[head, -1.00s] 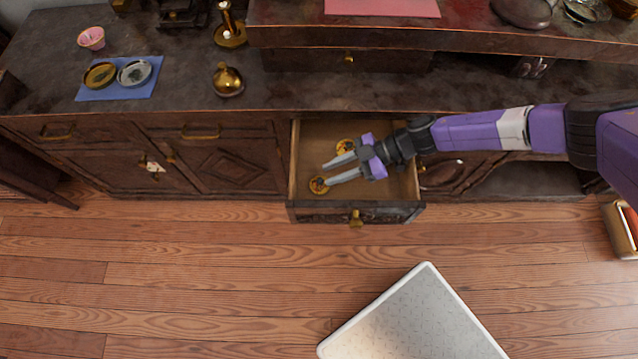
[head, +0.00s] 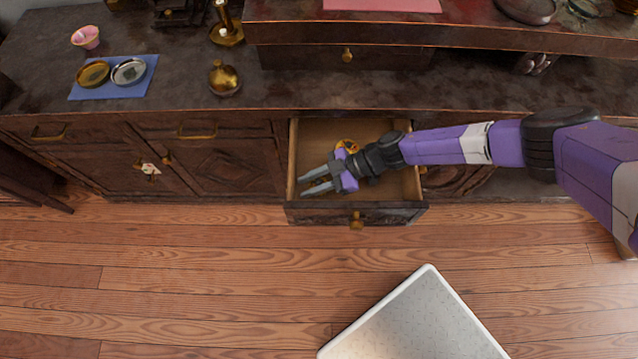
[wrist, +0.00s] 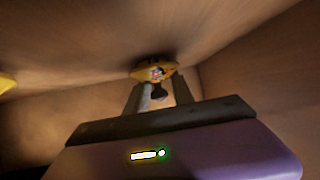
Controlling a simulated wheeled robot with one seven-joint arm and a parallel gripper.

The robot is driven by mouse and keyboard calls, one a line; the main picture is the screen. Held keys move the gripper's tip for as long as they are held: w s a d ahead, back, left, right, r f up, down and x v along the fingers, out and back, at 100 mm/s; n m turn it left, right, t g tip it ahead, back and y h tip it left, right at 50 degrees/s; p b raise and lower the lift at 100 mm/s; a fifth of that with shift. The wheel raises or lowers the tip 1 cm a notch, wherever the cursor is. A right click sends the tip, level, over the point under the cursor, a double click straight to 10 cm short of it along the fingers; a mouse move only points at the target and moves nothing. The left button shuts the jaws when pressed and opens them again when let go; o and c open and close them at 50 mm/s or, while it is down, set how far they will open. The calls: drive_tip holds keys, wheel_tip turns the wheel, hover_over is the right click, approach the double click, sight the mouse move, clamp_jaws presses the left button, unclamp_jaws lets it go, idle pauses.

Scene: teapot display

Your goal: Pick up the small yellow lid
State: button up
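A small round yellow lid (wrist: 155,70) with a colored pattern lies in the open drawer (head: 356,213), straight ahead of my gripper in the wrist view. A small dark part, perhaps its knob, shows between the fingers. My gripper (head: 300,186) is inside the drawer, pointing left, with its two fingers apart. In the wrist view the fingers (wrist: 158,92) reach close to the lid; I cannot tell whether they touch it. In the head view my gripper hides this lid. A second yellow round piece (head: 347,145) lies farther back in the drawer, partly covered by my gripper.
The drawer walls close in around my gripper. On the cabinet top are a blue cloth (head: 147,83) with two round dishes, a pink cup (head: 86,38) and a brass pot (head: 224,80). A white-edged panel (head: 425,320) lies on the floor in front.

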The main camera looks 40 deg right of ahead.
sight(310, 187)
drive_tip(key=shift+c, duration=0.4)
clamp_jaws()
wheel_tip(310, 187, up, 20)
drive_tip(key=p, duration=0.5)
